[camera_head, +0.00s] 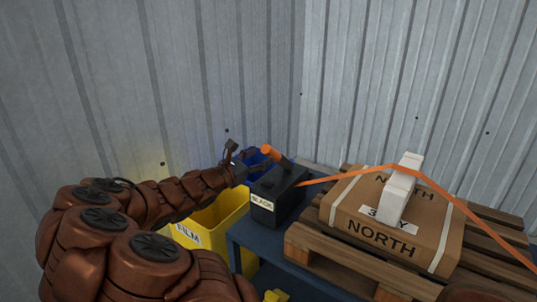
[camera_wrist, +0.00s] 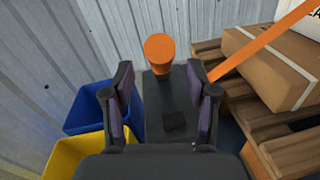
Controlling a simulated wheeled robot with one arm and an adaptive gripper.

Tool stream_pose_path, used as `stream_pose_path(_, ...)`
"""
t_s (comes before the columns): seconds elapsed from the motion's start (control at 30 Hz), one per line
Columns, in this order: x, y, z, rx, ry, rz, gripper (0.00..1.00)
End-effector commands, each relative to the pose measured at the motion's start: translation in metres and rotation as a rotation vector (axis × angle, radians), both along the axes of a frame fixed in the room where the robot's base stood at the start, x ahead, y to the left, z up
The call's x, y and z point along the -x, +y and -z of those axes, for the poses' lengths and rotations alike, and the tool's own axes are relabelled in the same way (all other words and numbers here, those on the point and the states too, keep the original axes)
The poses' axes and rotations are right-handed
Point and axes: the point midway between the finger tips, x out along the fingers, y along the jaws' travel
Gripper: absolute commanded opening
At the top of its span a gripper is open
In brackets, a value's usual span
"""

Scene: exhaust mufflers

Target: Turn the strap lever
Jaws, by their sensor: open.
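The strap lever has an orange round grip (camera_head: 267,151) on a dark arm. It rises from a black box (camera_head: 263,204) with a white "BLACK" label. In the wrist view the orange grip (camera_wrist: 159,48) stands ahead of my gripper (camera_wrist: 160,78), roughly centred between the fingers, which are spread open and hold nothing. In the head view my gripper (camera_head: 238,158) is just left of the lever. I cannot tell whether they touch. An orange strap (camera_head: 329,178) runs from the box over a carton.
The strapped carton (camera_head: 342,222), marked "NORTH", lies on a wooden pallet (camera_head: 330,268) to the right. A yellow bin (camera_head: 226,212) and a blue bin (camera_head: 250,157) stand left of the box. Corrugated metal walls (camera_head: 140,90) close off the back and left.

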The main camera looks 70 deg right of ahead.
Motion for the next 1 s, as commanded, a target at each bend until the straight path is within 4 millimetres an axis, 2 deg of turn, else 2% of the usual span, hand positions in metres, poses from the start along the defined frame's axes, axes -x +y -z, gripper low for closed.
stream_pose_path(0.43, 0.014, -0.036, 0.000, 0.003, 0.000, 0.003, 0.58)
stream_pose_path(0.9, 0.016, -0.043, -0.001, 0.002, 0.000, 0.002, 0.58)
stream_pose_path(1.0, 0.016, -0.043, -0.001, 0.002, 0.000, 0.001, 0.48)
